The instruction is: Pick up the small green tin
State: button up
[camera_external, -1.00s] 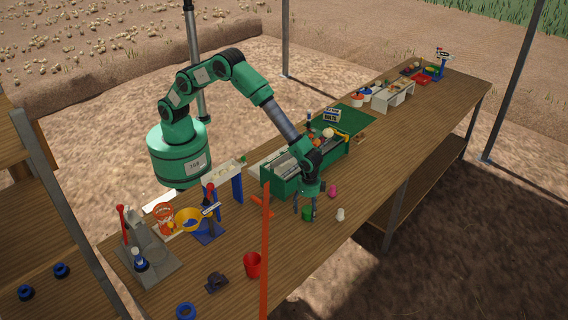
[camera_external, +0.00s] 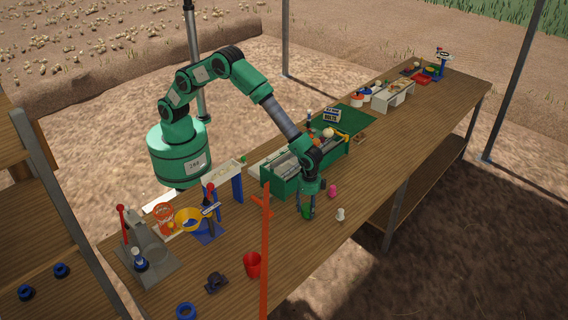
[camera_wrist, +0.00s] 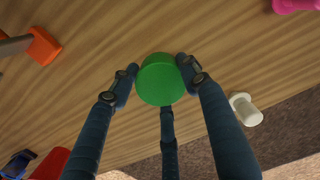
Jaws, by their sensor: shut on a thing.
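The small green tin (camera_wrist: 160,80) is a short green cylinder between my fingers in the wrist view. In the external view the tin (camera_external: 306,212) shows only partly behind the fingers, low over the wooden table. My gripper (camera_external: 307,214) points down and is shut on the tin. In the wrist view my gripper (camera_wrist: 158,78) has fingers touching the tin on its left and right sides, with a third finger below it. I cannot tell whether the tin still touches the table.
A white piece (camera_external: 340,214) and a pink piece (camera_external: 332,191) stand close to the right. A green box (camera_external: 282,184) of items is just behind. An orange upright post (camera_external: 265,260) and a red cup (camera_external: 252,264) are to the left. The table's front edge is near.

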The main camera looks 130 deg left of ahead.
aim_at(308, 207)
notch_tip(308, 207, up, 9)
jog(key=shift+f+p, duration=0.1)
jog(key=shift+p, duration=0.8)
